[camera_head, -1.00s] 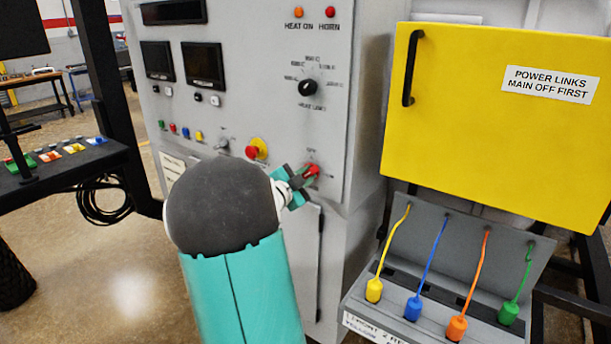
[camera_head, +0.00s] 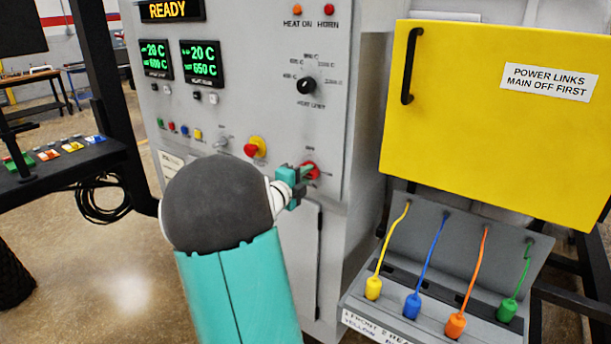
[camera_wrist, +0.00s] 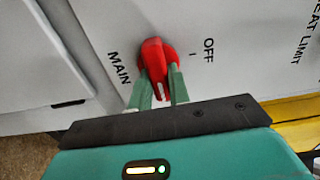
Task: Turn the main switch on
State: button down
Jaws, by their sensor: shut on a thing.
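The main switch (camera_head: 311,170) is a red rotary knob at the lower right of the grey panel. In the wrist view the red knob (camera_wrist: 153,62) sits beside the labels MAIN and OFF, with a white mark on its handle end. My gripper (camera_wrist: 160,85) has its green fingers on either side of the handle and is shut on it; it also shows at the panel in the head view (camera_head: 302,173). The top display (camera_head: 170,10) reads READY, and two lower displays (camera_head: 200,63) show green temperatures.
A red and yellow button (camera_head: 254,148) sits left of the switch. The heat limit knob (camera_head: 306,86) is above. A yellow cover (camera_head: 490,120) hangs at right, over a grey tray with several coloured plugs (camera_head: 411,305). A black console (camera_head: 60,160) stands at left.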

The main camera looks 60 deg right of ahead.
dwell(0.5)
jog(key=c, duration=1.3)
grip_release()
jog(key=a, duration=0.4)
jog(key=w+a, duration=0.1)
jog(key=a, duration=0.4)
jog(key=w+a, duration=0.1)
jog(key=a, duration=0.3)
jog(key=shift+a, duration=0.35)
